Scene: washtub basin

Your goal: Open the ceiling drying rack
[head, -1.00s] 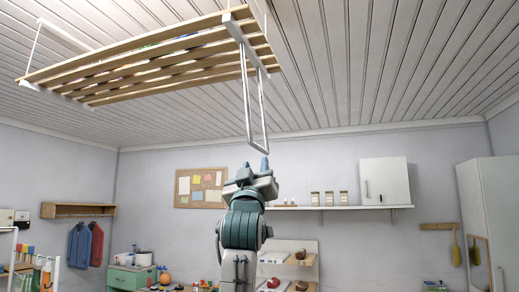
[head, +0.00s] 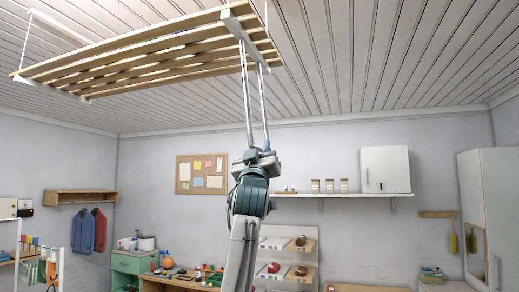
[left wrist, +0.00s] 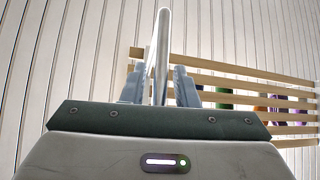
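The ceiling drying rack (head: 160,62) has pale wooden slats in a white frame and hangs under the ceiling at upper left. Its slats also show in the left wrist view (left wrist: 240,70). A white U-shaped pull handle (head: 247,95) hangs from its right end. My left gripper (head: 262,148) is raised at the handle's lower end, which it hides in the head view. In the left wrist view, a bar of the handle (left wrist: 162,45) runs between the two fingers, with a gap on each side. The fingers are apart. My right gripper is not in view.
A wall shelf with jars (head: 330,187) and a white cabinet (head: 386,169) are on the back wall. A workbench with tools (head: 180,280) and a small shelf rack (head: 288,250) stand below. The air around the handle looks clear.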

